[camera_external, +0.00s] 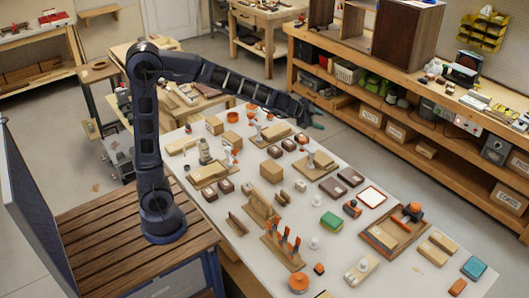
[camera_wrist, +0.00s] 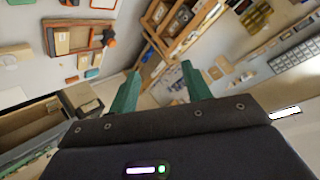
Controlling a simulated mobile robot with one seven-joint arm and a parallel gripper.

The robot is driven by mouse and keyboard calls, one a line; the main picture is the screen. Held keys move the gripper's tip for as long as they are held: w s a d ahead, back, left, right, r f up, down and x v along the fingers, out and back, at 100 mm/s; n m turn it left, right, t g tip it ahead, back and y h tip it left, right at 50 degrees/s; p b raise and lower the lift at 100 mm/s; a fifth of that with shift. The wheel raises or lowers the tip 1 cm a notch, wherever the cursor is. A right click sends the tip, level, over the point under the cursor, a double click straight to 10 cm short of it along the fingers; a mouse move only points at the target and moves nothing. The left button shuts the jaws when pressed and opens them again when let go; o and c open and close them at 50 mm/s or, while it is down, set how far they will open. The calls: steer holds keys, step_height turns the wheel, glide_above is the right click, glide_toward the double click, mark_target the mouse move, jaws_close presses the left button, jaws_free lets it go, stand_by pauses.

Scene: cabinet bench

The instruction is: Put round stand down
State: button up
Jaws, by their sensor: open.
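My gripper (camera_external: 317,120) is at the end of the outstretched arm, in the air past the far right edge of the white table. In the wrist view, its two green fingers (camera_wrist: 160,84) are spread apart with nothing between them. No thing is clearly recognisable as the round stand. Round candidates on the table are an orange round piece (camera_external: 298,282) at the near end, an orange round dish (camera_external: 232,117) at the far end, and a small white round-based piece (camera_external: 314,243). None of them touches the gripper.
The white table (camera_external: 400,278) is crowded with wooden blocks, boxes and a wooden tray (camera_external: 372,235). A long shelf bench (camera_external: 400,85) runs along the right. Open floor (camera_external: 385,150) lies between bench and table. My arm stands on a slatted wooden top (camera_external: 100,235).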

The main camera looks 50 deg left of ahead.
steer(key=s+a+r+n+g+y, duration=0.25)
steer(key=s+a+n+y, duration=0.3)
steer(key=s+a, duration=1.2)
steer(key=s+a+f+n+g+h, duration=0.1)
steer(key=s+a+f+n+g, duration=0.1)
steer(key=s, duration=0.9)
steer(key=s+a+f+n+g+h, duration=0.1)
steer(key=s+a+f+n+g, duration=0.1)
steer(key=s, duration=1)
steer(key=shift+s+a+f+n, duration=0.25)
steer(key=shift+f+n, duration=0.1)
steer(key=shift+f, duration=0.3)
